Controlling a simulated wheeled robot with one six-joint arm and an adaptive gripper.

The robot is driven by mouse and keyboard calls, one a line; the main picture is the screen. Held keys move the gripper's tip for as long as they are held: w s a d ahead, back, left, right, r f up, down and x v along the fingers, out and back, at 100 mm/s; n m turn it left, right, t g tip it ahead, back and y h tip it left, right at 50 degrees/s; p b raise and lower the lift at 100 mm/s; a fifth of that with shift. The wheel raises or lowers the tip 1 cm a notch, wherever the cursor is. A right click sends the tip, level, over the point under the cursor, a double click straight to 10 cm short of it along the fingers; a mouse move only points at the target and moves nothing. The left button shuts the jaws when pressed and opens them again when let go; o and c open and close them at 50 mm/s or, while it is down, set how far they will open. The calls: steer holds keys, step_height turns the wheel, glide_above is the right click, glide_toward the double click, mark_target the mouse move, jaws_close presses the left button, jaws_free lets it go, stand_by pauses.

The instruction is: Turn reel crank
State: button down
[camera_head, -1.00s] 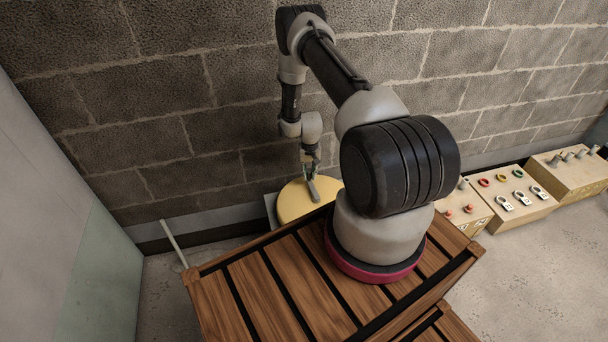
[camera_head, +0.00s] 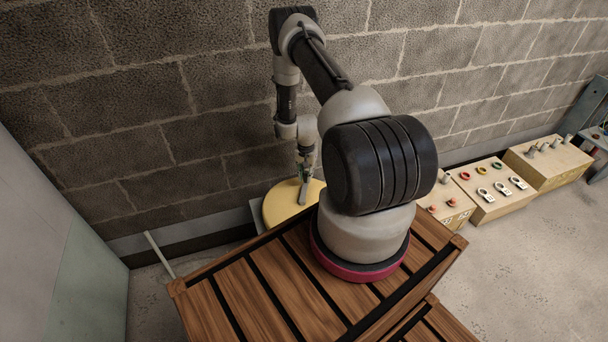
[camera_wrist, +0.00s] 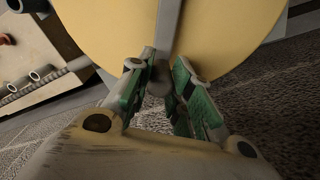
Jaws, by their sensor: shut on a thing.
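The reel (camera_head: 284,206) is a yellow disc in front of the block wall, partly hidden behind my arm and the wooden deck. A grey crank bar (camera_head: 304,192) lies across its face. In the wrist view the yellow reel (camera_wrist: 110,30) fills the top and the grey crank arm (camera_wrist: 168,30) runs down to a rounded knob (camera_wrist: 160,82). My gripper (camera_wrist: 162,92) has its green-padded fingers on either side of that knob and is shut on it. In the head view my gripper (camera_head: 304,172) is over the reel, at the crank's end.
Wooden boxes with pegs, rings and shackles (camera_head: 490,190) stand along the wall to the right. A thin pale rod (camera_head: 160,254) leans at the left, near a grey panel (camera_head: 60,230). Bare floor (camera_head: 530,270) lies at the right.

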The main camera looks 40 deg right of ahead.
steer(key=shift+d, duration=0.15)
steer(key=c, duration=1.3)
jaws_free()
steer(key=shift+o, duration=0.2)
steer(key=shift+r, duration=0.1)
step_height(320, 180, up, 12)
